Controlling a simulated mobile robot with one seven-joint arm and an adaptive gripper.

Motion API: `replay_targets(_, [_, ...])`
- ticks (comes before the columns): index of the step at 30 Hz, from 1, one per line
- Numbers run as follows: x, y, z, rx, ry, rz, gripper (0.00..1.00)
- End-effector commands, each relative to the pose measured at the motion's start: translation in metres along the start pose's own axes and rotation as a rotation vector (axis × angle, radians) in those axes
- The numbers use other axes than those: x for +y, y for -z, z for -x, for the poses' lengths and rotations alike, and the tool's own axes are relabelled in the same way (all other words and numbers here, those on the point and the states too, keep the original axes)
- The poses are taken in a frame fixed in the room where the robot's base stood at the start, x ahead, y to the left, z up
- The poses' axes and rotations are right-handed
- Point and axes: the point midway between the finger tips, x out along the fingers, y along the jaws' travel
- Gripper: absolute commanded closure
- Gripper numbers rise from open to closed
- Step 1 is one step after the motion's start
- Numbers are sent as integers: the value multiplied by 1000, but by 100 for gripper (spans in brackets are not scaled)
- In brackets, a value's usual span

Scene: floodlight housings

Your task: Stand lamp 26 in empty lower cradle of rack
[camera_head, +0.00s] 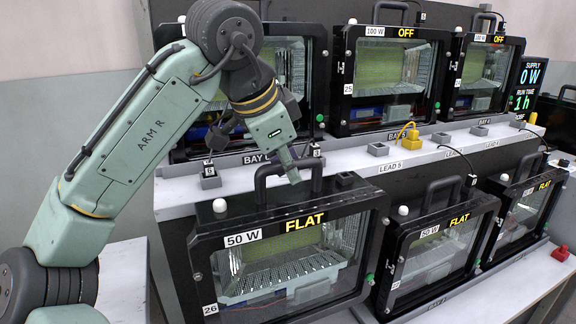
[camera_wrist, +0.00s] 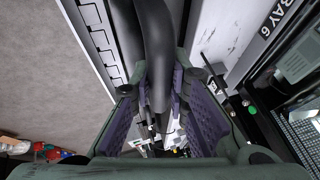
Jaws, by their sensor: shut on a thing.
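Lamp 26 (camera_head: 290,214) is a black floodlight housing with a glass front, marked 50 W, FLAT and 26. It is at the lower left of the rack in the head view, about upright. My gripper (camera_head: 292,176) comes down from above and is shut on its black arched handle (camera_head: 262,178). In the wrist view the dark handle (camera_wrist: 155,50) runs between the jaws of my gripper (camera_wrist: 160,88). The underside of the lamp is at the picture's bottom edge, so I cannot tell whether it rests in a cradle or hangs. No empty lower cradle is clearly visible.
Two more FLAT lamps (camera_head: 440,248) (camera_head: 522,212) stand to the right in the lower row. Above, a white ledge (camera_head: 350,165) carries lamps marked OFF (camera_head: 390,78) and a yellow plug (camera_head: 409,138). A display (camera_head: 528,85) reads 0 W, 1 h.

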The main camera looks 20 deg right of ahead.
Motion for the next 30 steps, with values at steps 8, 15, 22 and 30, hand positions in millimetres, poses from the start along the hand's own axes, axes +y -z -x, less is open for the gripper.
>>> replay_targets(8, [-1,2,4,8,6,0,100])
replay_targets(15, [-2,2,6,8,-10,7,100])
replay_targets(22, [2,-4,-3,7,-29,16,100])
replay_targets(30, [8,-12,-20,7,-28,15,100])
